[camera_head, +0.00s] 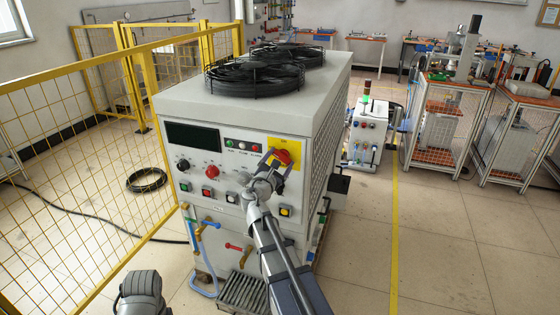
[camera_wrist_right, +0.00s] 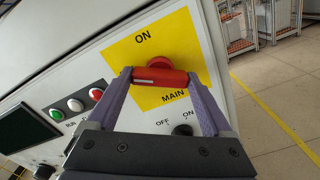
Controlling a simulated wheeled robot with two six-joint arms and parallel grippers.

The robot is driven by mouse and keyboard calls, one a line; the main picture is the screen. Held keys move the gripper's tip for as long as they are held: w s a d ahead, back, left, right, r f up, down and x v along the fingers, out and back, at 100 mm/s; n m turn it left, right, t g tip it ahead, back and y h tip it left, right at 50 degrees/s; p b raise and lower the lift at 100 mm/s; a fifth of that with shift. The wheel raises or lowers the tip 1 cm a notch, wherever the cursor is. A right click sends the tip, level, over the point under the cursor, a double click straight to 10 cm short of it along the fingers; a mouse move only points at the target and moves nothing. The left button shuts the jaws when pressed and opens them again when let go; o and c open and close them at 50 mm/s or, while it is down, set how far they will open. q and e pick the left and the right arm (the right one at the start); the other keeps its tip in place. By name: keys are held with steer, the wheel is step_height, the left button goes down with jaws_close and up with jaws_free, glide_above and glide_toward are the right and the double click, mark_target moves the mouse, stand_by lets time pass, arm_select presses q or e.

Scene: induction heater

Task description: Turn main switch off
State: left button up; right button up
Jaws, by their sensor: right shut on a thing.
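The main switch is a red rotary handle (camera_wrist_right: 160,77) on a yellow plate (camera_wrist_right: 122,56) marked ON above and MAIN below. In the head view the red handle (camera_head: 282,157) sits at the upper right of the heater's front panel. My right gripper (camera_wrist_right: 160,75) is shut on the handle, with one finger at each end of its red bar. In the wrist view the bar lies roughly level across the picture. In the head view my right gripper (camera_head: 273,160) partly covers the switch. My left gripper is not in view; only part of my arm shows at bottom left.
The heater cabinet (camera_head: 180,98) carries black fans (camera_head: 255,78) on top. A dark knob (camera_wrist_right: 183,130) with OFF and ON labels is below the plate. Green, white and red lamps (camera_wrist_right: 76,104) are to its left.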

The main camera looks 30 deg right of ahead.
steer(key=o, duration=1.1)
steer(key=shift+o, duration=0.2)
steer(key=v, duration=0.8)
steer(key=shift+d, duration=0.1)
